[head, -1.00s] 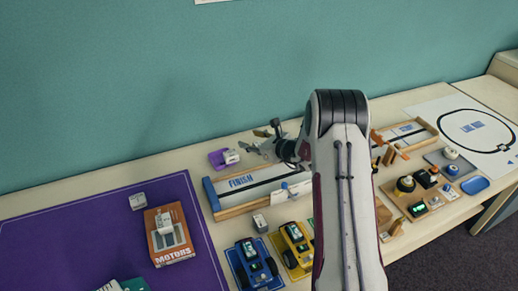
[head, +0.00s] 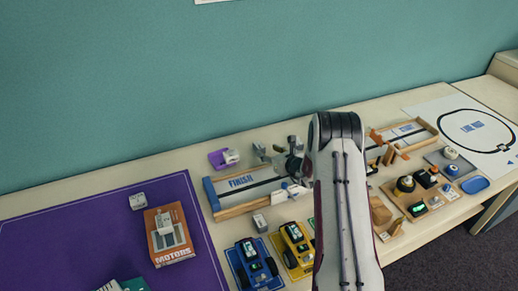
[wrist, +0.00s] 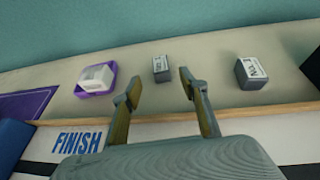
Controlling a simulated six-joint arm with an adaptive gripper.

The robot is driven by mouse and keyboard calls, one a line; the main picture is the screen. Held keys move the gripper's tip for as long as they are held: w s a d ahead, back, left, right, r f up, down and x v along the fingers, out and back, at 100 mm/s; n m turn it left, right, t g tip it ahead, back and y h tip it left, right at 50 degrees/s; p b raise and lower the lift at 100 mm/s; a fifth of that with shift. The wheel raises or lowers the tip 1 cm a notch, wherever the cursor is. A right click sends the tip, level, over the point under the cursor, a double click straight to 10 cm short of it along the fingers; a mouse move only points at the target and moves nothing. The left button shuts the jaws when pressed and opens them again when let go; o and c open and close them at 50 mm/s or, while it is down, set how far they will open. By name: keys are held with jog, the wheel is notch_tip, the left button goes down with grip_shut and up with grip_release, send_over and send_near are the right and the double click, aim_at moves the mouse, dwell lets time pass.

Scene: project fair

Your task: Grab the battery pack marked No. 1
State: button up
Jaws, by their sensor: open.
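My gripper (wrist: 158,88) is open and empty, its two fingers spread and pointing at the back of the table. It also shows in the head view (head: 270,152), above the finish track. In the wrist view a small dark grey battery pack (wrist: 161,69) with a white label stands just beyond the fingertips, in line with the gap between them. Its label seems to read No. 1, but it is small. A second grey pack (wrist: 251,73) stands farther right, with a label that looks like No. 3. In the head view I cannot make these packs out clearly near the gripper.
A purple tray (wrist: 83,92) holding a white block (wrist: 97,75) is to the left of the packs. The track's wooden rail (wrist: 285,108) runs in front of them. The teal wall (head: 150,90) is behind. Toy cars (head: 252,266) stand at the front.

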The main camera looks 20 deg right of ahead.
aim_at(260, 146)
jog(key=shift+x, duration=1.15)
jog(key=shift+w, duration=0.15)
jog(key=shift+x, duration=2.45)
jog(key=c, duration=1.2)
